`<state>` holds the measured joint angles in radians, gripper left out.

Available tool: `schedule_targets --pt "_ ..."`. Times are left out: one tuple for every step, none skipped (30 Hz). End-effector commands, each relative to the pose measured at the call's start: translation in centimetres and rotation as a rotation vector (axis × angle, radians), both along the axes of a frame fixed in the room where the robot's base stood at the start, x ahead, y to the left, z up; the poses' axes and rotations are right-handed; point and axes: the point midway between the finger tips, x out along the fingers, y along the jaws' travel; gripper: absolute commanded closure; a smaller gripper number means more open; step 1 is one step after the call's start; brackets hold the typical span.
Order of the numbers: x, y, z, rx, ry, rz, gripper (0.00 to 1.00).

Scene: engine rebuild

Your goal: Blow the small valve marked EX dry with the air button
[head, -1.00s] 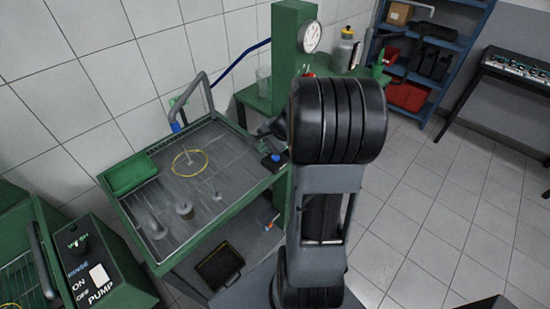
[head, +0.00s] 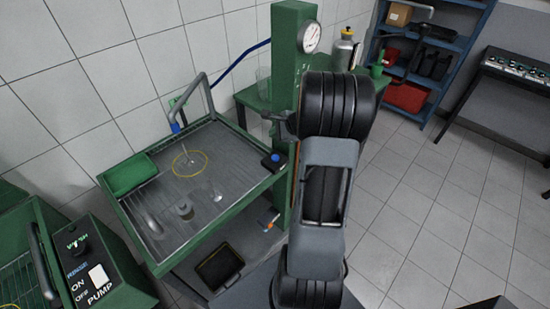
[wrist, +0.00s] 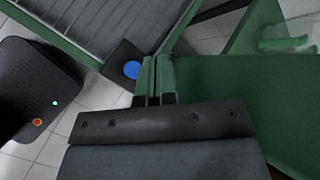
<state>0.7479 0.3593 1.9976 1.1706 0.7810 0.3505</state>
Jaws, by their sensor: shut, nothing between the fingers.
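A thin upright piece (head: 190,161), like a small valve on its head, stands inside a yellow ring (head: 203,166) on the grey tray (head: 235,180). No EX mark can be read. The blue air button (head: 276,157) sits on a dark box at the tray's right edge. It also shows in the wrist view (wrist: 132,69), ahead and slightly left of my gripper (wrist: 156,62). My gripper is shut and empty, apart from the button. In the head view my arm partly hides the gripper area.
A bent pipe (head: 203,90) with a blue tip rises behind. A green column (head: 290,60) with a gauge stands close to my arm.

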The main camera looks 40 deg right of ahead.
Motion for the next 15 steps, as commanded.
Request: schedule_targets --pt "0.0 0.0 -0.2 0.0 0.001 0.001 1.0" --pt "0.0 0.0 -0.4 0.0 0.001 0.001 1.0" --pt "0.0 0.0 -0.5 0.0 0.001 0.001 1.0" --pt "0.0 0.0 -0.7 0.0 0.001 0.001 1.0" --pt "0.0 0.0 -0.9 0.0 0.001 0.001 1.0" --pt "0.0 0.0 -1.2 0.0 0.001 0.001 1.0" --pt "0.0 0.0 -1.4 0.0 0.001 0.001 1.0" --pt "0.0 0.0 -1.7 0.0 0.001 0.001 1.0" --pt "0.0 0.0 -2.1 0.0 0.001 0.001 1.0" --pt "0.0 0.0 -2.4 0.0 0.001 0.001 1.0" --pt "0.0 0.0 -2.7 0.0 0.002 0.001 1.0" --pt "0.0 0.0 -3.2 0.0 0.002 0.001 1.0" --pt "0.0 0.0 -3.6 0.0 0.002 0.001 1.0" --pt "0.0 0.0 -3.9 0.0 0.002 0.001 1.0" --pt "0.0 0.0 -4.4 0.0 0.002 0.001 1.0"
